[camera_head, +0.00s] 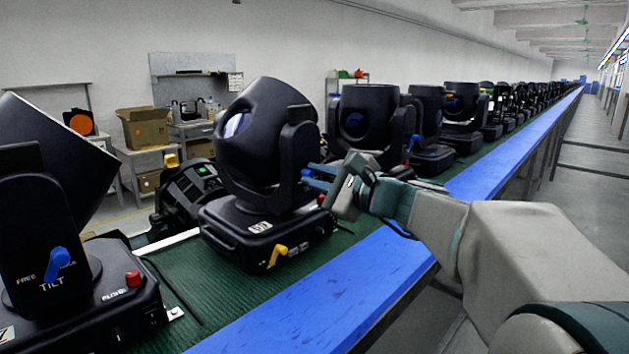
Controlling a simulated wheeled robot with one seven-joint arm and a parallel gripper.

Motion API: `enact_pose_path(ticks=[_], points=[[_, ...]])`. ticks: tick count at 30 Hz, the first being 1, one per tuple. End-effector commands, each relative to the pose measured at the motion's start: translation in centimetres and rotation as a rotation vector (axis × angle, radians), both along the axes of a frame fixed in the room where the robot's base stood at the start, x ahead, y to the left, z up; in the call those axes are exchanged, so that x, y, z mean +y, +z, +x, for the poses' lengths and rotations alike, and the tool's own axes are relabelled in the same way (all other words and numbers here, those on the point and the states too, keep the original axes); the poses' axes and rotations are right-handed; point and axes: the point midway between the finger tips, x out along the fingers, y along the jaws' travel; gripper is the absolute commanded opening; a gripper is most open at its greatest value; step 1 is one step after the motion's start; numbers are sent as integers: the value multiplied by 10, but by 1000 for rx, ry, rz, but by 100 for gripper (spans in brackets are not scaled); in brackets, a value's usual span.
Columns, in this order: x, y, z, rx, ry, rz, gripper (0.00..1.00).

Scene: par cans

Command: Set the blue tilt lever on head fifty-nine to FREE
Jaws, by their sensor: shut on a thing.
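A black moving head (258,140) stands on the green bench, tilted back on its base. A white mark (260,227) is on its base, too small to read surely. My gripper (318,177) reaches in from the right to the side of this head's yoke. It is shut on the blue tilt lever (309,180) there, and the fingers hide most of the lever and its lettering. The nearer head (55,180) at left has its own blue lever (57,261), with FREE and TILT lettering beside it, apart from my gripper.
A yellow lever (278,254) and a red knob (322,200) sit on the middle head's base. More heads (366,120) line the bench behind. The blue bench edge (340,285) runs along the front. A cardboard box (143,127) stands at the back left.

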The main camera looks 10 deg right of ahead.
Motion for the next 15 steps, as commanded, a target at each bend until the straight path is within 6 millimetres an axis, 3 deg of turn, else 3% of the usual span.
enact_pose_path(ticks=[8, 9, 10, 15], points=[[0, 0, 0, 1, 0, -2, 0], [0, 0, 0, 1, 0, -1, 26], [0, 0, 0, 1, 0, -1, 35], [0, 0, 0, 1, 0, -1, 37]])
